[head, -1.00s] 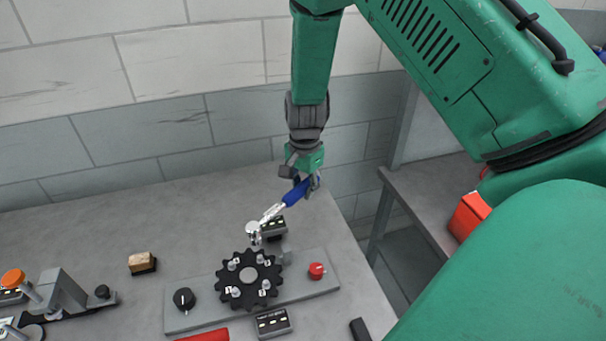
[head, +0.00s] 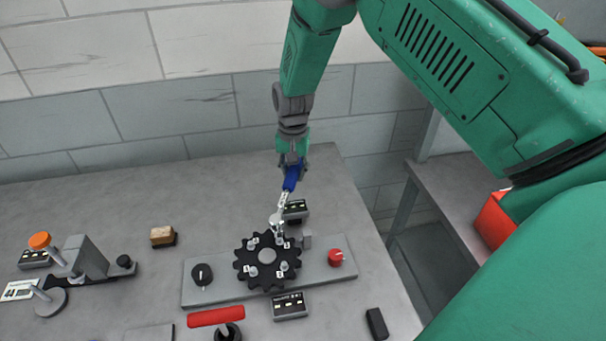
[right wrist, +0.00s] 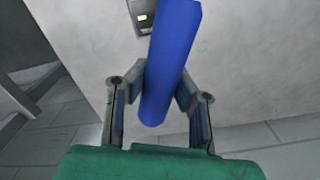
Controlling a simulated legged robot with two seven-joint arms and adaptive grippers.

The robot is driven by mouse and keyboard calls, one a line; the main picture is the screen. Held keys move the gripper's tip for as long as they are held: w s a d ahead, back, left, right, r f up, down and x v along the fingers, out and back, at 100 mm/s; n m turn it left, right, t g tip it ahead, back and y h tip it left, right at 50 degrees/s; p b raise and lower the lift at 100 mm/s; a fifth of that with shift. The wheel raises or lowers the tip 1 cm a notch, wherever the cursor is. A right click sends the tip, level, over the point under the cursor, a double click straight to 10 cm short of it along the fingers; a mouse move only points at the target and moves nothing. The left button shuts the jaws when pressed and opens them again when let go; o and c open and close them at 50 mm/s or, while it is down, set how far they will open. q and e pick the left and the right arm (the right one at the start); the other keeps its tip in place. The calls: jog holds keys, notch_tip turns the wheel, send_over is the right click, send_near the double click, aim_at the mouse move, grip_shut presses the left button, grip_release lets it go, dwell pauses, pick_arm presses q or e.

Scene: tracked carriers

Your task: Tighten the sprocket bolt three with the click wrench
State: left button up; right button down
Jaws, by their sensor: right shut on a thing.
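The click wrench has a blue handle (head: 291,179) and a bright metal head (head: 277,222). My right gripper (head: 291,166) is shut on the blue handle, which also shows between the fingers in the right wrist view (right wrist: 170,65). The wrench slants down, its head at the far right bolt (head: 281,240) of the black sprocket (head: 266,256); I cannot tell whether it is seated on it. Several bolts with small white number labels stand around the sprocket hub, the numbers too small to read surely. My left gripper is not in view.
The sprocket sits on a grey plate (head: 215,292) with a black knob (head: 202,274) and a red knob (head: 335,257). Small display boxes stand behind it and in front (head: 290,306). A red-handled lever (head: 215,317), a wooden block (head: 162,236) and a grey fixture (head: 85,257) are nearby.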

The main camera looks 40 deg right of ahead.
jog(key=shift+w+d, duration=0.1)
jog(key=shift+d, duration=0.05)
dwell(0.3)
jog(key=shift+a+f, duration=0.25)
jog(key=shift+f, duration=0.05)
jog(key=shift+d, duration=0.15)
dwell(0.5)
jog(key=shift+f, duration=0.3)
dwell(0.5)
dwell(0.6)
jog(key=shift+f, duration=0.1)
dwell(0.4)
